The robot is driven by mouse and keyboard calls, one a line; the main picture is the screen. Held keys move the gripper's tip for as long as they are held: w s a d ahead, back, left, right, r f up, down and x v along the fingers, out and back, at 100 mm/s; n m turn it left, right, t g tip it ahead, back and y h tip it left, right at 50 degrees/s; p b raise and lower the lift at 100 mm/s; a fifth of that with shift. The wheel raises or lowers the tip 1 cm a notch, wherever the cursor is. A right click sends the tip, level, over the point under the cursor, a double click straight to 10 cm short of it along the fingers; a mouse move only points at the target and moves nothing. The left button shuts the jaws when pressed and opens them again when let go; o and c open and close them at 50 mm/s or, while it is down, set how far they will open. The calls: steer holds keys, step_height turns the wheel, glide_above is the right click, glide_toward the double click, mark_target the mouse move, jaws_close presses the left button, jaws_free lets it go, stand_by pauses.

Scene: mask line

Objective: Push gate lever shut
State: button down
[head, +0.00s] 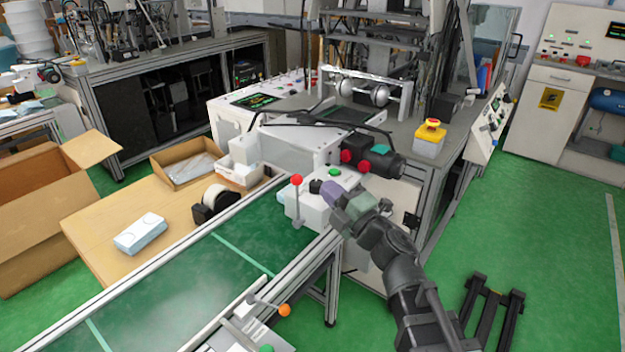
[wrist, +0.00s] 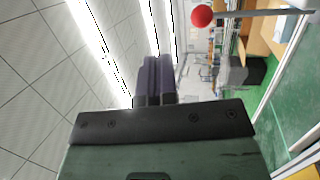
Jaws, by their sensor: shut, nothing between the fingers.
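A lever with a red ball knob (head: 296,180) stands upright on a white box (head: 307,209) beside the conveyor's far end. The knob also shows in the wrist view (wrist: 202,16), to the right of my fingers, with a grey rod running right from it. My gripper (head: 316,187) is shut and empty, just right of the red knob in the head view. In the wrist view its closed fingers (wrist: 156,65) are apart from the knob. A second lever with an orange knob (head: 284,310) leans over at the near side of the conveyor. Which one is the gate lever is not marked.
The green conveyor belt (head: 180,295) runs to the lower left. A green button (head: 335,172) sits on the lever box, close to my fingers. A machine part with red knobs (head: 372,162) stands just behind. A wooden table (head: 100,225) holds a tray and a mask pack.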

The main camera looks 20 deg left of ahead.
steer(key=s+d+r, duration=0.1)
steer(key=s+d, duration=0.1)
steer(key=d, duration=0.3)
steer(key=shift+s+d+p, duration=0.2)
steer(key=shift+p, duration=0.25)
steer(key=shift+w+r, duration=0.1)
